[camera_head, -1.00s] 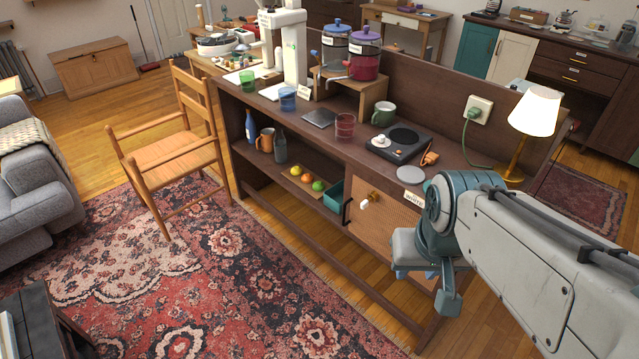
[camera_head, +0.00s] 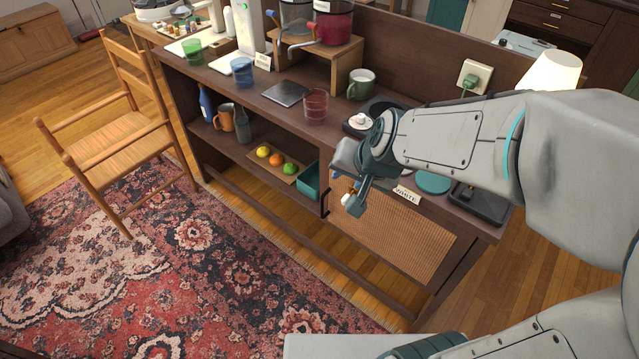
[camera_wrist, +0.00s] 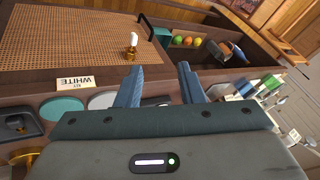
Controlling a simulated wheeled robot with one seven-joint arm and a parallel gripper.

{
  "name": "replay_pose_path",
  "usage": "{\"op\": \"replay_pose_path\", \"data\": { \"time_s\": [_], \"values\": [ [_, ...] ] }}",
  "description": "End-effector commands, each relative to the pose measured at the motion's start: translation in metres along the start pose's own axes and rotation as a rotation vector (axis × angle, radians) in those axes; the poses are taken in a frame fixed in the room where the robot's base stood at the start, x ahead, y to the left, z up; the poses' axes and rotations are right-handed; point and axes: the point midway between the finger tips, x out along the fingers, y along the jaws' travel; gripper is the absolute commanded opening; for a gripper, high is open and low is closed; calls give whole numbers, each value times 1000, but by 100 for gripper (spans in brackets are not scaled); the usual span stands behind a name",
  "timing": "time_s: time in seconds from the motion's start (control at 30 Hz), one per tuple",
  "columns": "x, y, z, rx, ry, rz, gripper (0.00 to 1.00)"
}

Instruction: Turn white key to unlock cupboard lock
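The cupboard door (camera_head: 400,238) is a woven cane panel in a dark frame under the counter, and looks shut. A white key (camera_head: 346,200) sticks out of a brass lock near the door's upper left corner. In the wrist view, the white key (camera_wrist: 133,38) stands in the brass lock (camera_wrist: 131,54), ahead of my fingers and slightly left of them. My gripper (camera_wrist: 160,82) is open and empty, with its two blue fingers apart and not touching the key. In the head view, my gripper hangs by the counter edge close to the key and partly hides the lock.
A dark handle (camera_head: 324,202) is on the door's left edge. A "WHITE" label (camera_head: 408,194) is on the counter edge above the door. Open shelf space to the left holds fruit (camera_head: 276,159), a teal bin (camera_head: 309,181) and bottles. The counter top is crowded; the rug in front is clear.

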Motion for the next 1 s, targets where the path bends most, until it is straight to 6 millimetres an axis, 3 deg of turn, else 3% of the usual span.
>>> {"op": "replay_pose_path", "data": {
  "time_s": [0.03,0.2,0.37,0.5,0.6,0.7,1.0],
  "values": [
    [33,-10,0,66,25,-25,35],
    [110,-36,-12,314,175,-59,35],
    [176,-39,-10,521,360,-29,35],
    [220,-28,4,642,576,24,35],
    [240,-14,18,691,762,62,35],
    [248,0,33,707,955,84,35],
    [234,16,69,660,1346,70,35]
  ]
}}
